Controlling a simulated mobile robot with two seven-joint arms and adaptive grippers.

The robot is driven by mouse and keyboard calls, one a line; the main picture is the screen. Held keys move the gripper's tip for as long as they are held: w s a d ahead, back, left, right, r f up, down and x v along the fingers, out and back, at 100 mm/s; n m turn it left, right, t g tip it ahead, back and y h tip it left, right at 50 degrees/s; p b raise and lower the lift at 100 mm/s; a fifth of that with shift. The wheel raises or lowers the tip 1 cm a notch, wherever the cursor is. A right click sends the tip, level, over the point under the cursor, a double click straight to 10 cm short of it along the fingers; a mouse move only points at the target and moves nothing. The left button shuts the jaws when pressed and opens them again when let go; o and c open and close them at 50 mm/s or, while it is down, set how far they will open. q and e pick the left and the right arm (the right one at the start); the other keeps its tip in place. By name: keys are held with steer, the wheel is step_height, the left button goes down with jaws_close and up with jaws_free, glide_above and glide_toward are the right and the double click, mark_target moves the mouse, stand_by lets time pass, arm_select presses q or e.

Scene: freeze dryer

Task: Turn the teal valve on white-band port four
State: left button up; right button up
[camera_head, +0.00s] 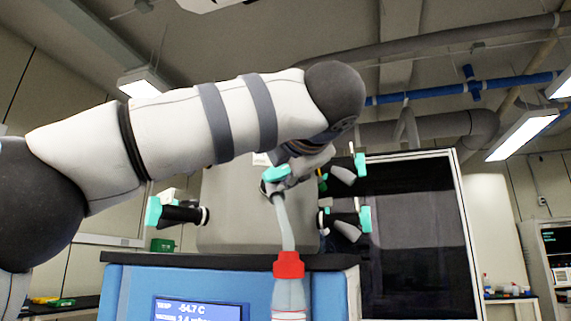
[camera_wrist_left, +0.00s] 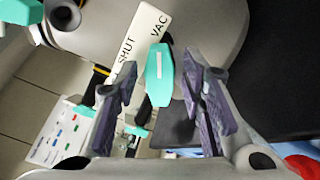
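The teal valve handle (camera_wrist_left: 160,75) with a white stripe is between my left gripper's two fingers in the left wrist view. Its long side runs roughly up and down there, beside a white label (camera_wrist_left: 140,38) reading SHUT and VAC. In the head view a teal handle (camera_head: 275,174) shows at the drum's front, above a hanging flask with a red collar (camera_head: 288,265). My left gripper (camera_wrist_left: 162,82) is open, with a gap on both sides of the handle. In the head view my wrist partly hides it. My right gripper is in neither view.
Other teal valves stick out from the grey drum (camera_head: 228,215) at the left (camera_head: 153,212) and right (camera_head: 365,218). The drum stands on a blue cabinet with a lit display (camera_head: 197,309). A dark glossy panel (camera_head: 415,235) stands at the right.

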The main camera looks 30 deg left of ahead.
arm_select(q)
steer(key=v, duration=1.2)
steer(key=shift+a, duration=0.1)
